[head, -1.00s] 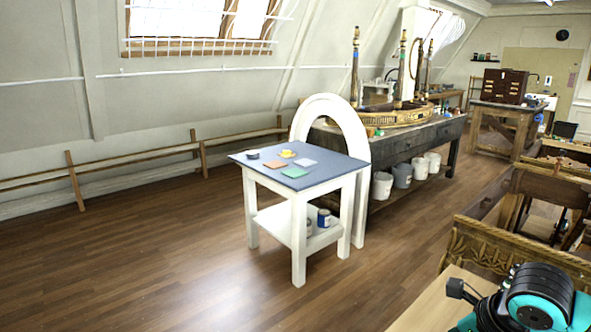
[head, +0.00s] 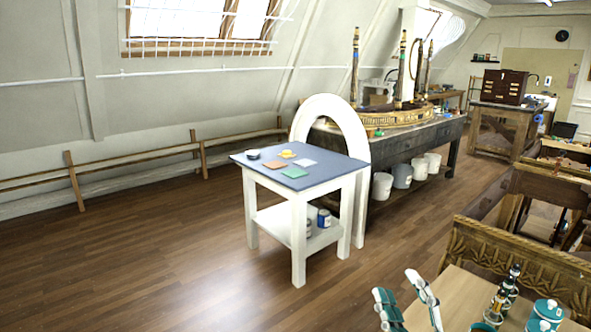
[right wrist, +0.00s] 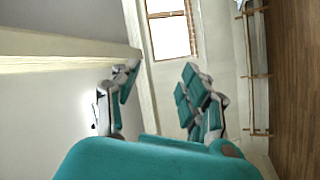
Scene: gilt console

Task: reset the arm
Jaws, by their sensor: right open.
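My right gripper (head: 397,286) is at the bottom of the head view, right of centre, with its teal and white fingers pointing up and spread apart. It is in front of a light wooden top (head: 458,287) at the lower right. In the right wrist view the gripper (right wrist: 163,95) is open, with nothing between its fingers but wall and window behind. My left gripper is not in view.
A white side table (head: 298,222) holds small items. The wooden floor (head: 150,265) on the left is clear.

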